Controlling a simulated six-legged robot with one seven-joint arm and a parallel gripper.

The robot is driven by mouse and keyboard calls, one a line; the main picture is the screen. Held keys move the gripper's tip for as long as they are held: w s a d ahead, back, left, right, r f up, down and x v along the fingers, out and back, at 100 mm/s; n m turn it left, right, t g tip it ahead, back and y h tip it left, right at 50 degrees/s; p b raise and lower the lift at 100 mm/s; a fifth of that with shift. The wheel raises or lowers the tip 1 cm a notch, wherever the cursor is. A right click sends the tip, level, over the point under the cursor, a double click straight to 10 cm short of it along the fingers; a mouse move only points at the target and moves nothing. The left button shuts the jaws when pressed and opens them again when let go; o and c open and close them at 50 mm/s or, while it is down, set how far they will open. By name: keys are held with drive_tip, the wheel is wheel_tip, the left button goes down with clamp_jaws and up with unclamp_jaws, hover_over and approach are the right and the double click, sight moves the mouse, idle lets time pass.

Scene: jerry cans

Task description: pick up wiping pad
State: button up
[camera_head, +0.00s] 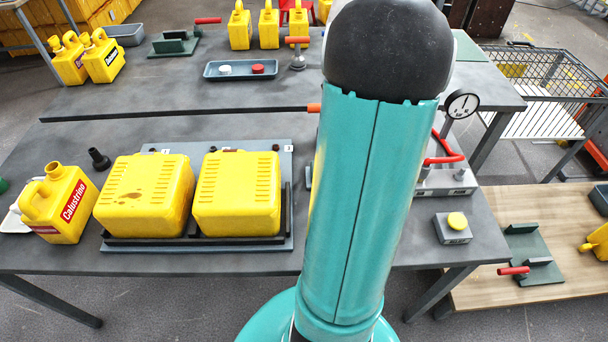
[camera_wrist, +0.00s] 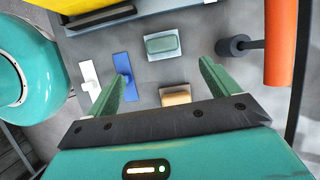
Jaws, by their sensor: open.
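In the wrist view, my gripper (camera_wrist: 164,72) is open and empty, with its two green fingers apart over the grey table. A green block-like pad (camera_wrist: 163,43) lies on a pale tray (camera_wrist: 149,54), beyond and between the fingertips. A tan pad (camera_wrist: 176,95) lies nearer, between the fingers, partly hidden by the gripper's dark front edge. I cannot tell which of the two is the wiping pad. Neither is touched. In the head view my arm hides the gripper and both pads.
In the wrist view, a blue strip (camera_wrist: 125,73) and a white tool (camera_wrist: 90,79) lie left, and a dark knob (camera_wrist: 235,46) and orange bar (camera_wrist: 279,42) stand right. In the head view, yellow cans (camera_head: 146,196) sit left and a gauge (camera_head: 461,104) stands right.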

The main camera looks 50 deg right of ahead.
drive_tip(key=x, duration=0.7)
drive_tip(key=shift+f, duration=0.75)
drive_tip(key=shift+w+x, duration=0.15)
drive_tip(key=shift+x, duration=1.25)
drive_tip(key=shift+w+x, duration=0.15)
drive_tip(key=shift+x, duration=1.2)
drive_tip(key=c, duration=1.1)
drive_tip(key=shift+r, duration=0.1)
